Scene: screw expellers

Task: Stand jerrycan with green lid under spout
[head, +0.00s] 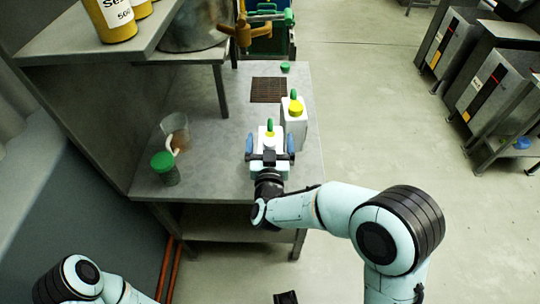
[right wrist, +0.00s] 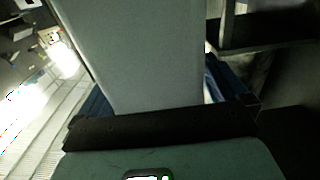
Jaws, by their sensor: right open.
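A white jerrycan (head: 267,141) with a green top and a little yellow stands upright on the grey table (head: 222,130). My right gripper (head: 270,145) is open, with its blue fingers on either side of this jerrycan. In the right wrist view the pale jerrycan body (right wrist: 145,55) fills the space between the fingers; I cannot tell whether they touch it. A second white jerrycan (head: 294,127) with a large yellow lid stands just behind and to the right. A bronze-coloured spout (head: 240,34) sticks out at the back, near a brown grate (head: 268,90). My left gripper is out of view.
A clear beaker (head: 175,129) and a dark jar with a green lid (head: 163,162) stand at the table's left. A small green lid (head: 285,67) lies by the grate. A raised shelf (head: 110,42) overhangs the back left.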

